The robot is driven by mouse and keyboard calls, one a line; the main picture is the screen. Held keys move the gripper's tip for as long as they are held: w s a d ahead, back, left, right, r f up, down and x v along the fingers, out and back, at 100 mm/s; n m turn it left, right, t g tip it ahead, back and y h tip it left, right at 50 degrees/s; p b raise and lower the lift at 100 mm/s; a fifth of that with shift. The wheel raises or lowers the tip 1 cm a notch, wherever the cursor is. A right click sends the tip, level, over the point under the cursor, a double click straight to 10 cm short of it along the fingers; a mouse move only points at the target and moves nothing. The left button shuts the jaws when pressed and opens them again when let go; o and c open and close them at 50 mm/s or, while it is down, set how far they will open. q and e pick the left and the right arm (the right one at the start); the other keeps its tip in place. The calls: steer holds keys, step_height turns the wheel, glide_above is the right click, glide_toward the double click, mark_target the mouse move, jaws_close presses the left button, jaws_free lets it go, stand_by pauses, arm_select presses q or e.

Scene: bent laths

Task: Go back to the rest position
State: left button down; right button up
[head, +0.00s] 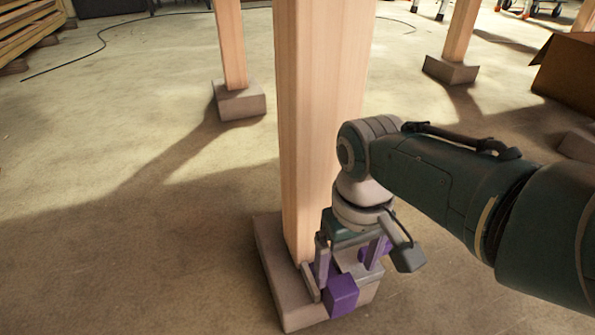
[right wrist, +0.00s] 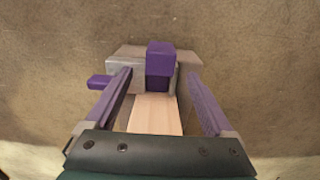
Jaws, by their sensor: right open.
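My right gripper (head: 347,268) points down close beside the thick wooden post (head: 315,110), low near the concrete block (head: 285,290) under it. Its fingers are apart. A purple block (head: 341,296) is at the fingertips, with another purple part (head: 365,253) partly hidden behind the gripper. In the right wrist view the open gripper (right wrist: 160,85) has a finger on each side. A purple block (right wrist: 161,58) and grey parts (right wrist: 125,65) lie ahead, and a pale wooden piece (right wrist: 155,115) shows between the fingers. I cannot tell whether the fingers touch anything. My left gripper is not in view.
More posts on concrete blocks stand behind, at the left (head: 232,50) and right (head: 461,35). A cardboard box (head: 568,75) is at the right edge and stacked timber (head: 30,30) at the far left. A black cable (head: 100,42) lies behind. The left floor is clear.

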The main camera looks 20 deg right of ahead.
steer(key=shift+s+d+f, duration=0.1)
steer(key=shift+d, duration=0.1)
steer(key=s+d+r+t, duration=0.2)
steer(key=s+d, duration=0.2)
steer(key=s, duration=0.3)
steer(key=s+a+r+n+t+p, duration=0.1)
steer(key=s+a+r+n+t, duration=0.1)
steer(key=s+r, duration=0.95)
step_height(320, 180, up, 106)
steer(key=p, duration=10.5)
steer(key=shift+w+a+f+p, duration=0.15)
steer(key=shift+w+f+p, duration=0.15)
steer(key=shift+w, duration=0.1)
